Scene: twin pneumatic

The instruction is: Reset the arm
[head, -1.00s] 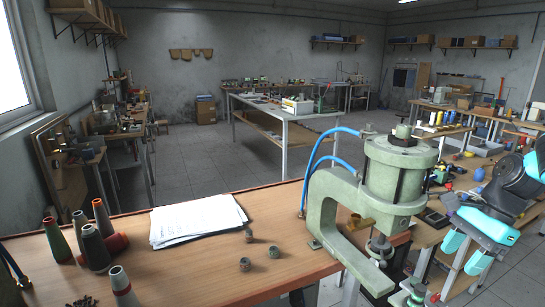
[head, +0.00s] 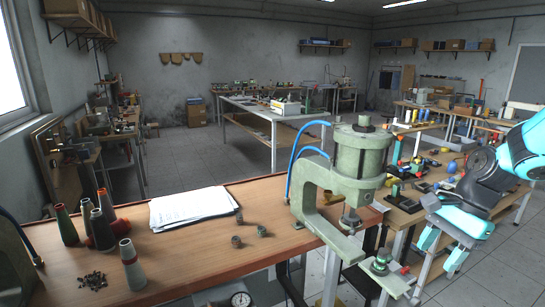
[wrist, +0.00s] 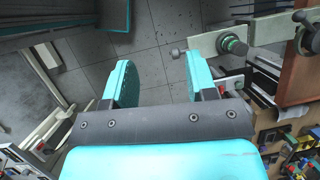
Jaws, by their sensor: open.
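My gripper (head: 441,251) is at the right of the head view, with its two cyan fingers apart and nothing between them. It also shows in the wrist view (wrist: 158,82), where bare grey floor lies between and beyond the fingers. In the head view it hangs to the right of the green pneumatic press (head: 345,190), apart from it. The press's small round lower fixture (head: 380,262) stands between the press and my gripper, and a similar round part (wrist: 235,42) shows at the upper right of the wrist view.
The wooden bench (head: 180,265) holds a paper stack (head: 192,206), several thread cones (head: 104,203) and a few small metal nuts (head: 238,242). A dial gauge (head: 240,299) is at the front edge. A cluttered table (head: 415,215) stands behind my gripper. Floor is open to the lower right.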

